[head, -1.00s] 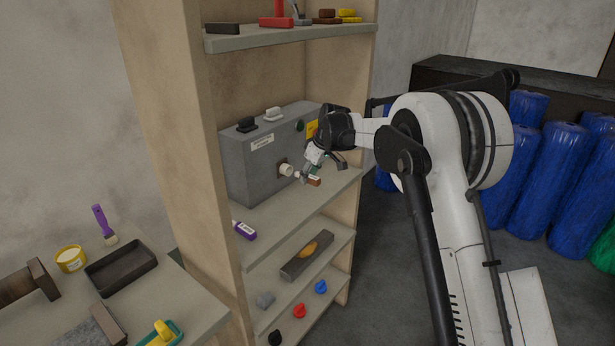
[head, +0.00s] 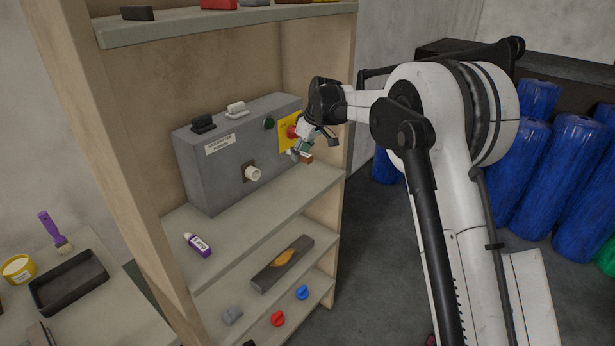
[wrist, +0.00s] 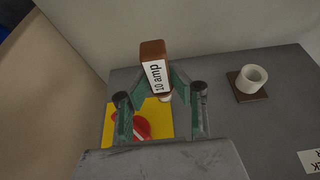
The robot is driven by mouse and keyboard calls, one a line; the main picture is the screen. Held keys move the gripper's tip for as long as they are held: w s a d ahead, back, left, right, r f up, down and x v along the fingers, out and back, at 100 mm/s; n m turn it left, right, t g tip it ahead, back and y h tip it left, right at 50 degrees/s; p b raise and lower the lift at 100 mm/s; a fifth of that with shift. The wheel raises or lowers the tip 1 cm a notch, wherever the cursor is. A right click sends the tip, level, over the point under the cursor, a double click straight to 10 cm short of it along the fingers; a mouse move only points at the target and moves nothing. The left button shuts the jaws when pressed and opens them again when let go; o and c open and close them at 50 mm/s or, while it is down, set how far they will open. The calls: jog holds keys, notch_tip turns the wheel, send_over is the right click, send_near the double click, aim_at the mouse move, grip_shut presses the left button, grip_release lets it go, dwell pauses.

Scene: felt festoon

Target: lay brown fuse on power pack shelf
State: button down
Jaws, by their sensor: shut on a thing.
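My gripper (head: 302,150) is shut on the brown fuse (wrist: 153,62), which has a white "10 amp" label; the fuse also shows in the head view (head: 306,158). In the wrist view the fuse sits between the green fingertips. The power pack (head: 240,150) is a grey box on the middle shelf (head: 235,235) of the wooden rack. My gripper is at the right end of its front face, by the yellow plate (head: 287,140) with a red knob. The fuse is over the shelf's right end; I cannot tell whether it touches the shelf.
A cream round socket (head: 252,174) juts from the box's front. A purple-and-white tube (head: 198,244) lies on the shelf's left part. The shelf between them is bare. The rack's right side post (head: 340,110) stands close beyond my gripper. A spirit-level-like bar (head: 283,262) lies on the shelf below.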

aim_at(309, 157)
jog(key=f, duration=0.4)
jog(key=shift+s+a+f, duration=0.15)
jog(key=shift+s+a, duration=0.05)
jog(key=shift+s, duration=0.05)
jog(key=shift+f+p, duration=0.45)
jog(key=shift+f, duration=1.95)
jog(key=shift+f, duration=0.15)
jog(key=c, duration=1.5)
grip_release()
jog(key=shift+c, duration=0.2)
jog(key=shift+r, duration=0.25)
jog(key=b+v, duration=0.1)
jog(key=v, duration=1.1)
jog(key=shift+d, duration=0.1)
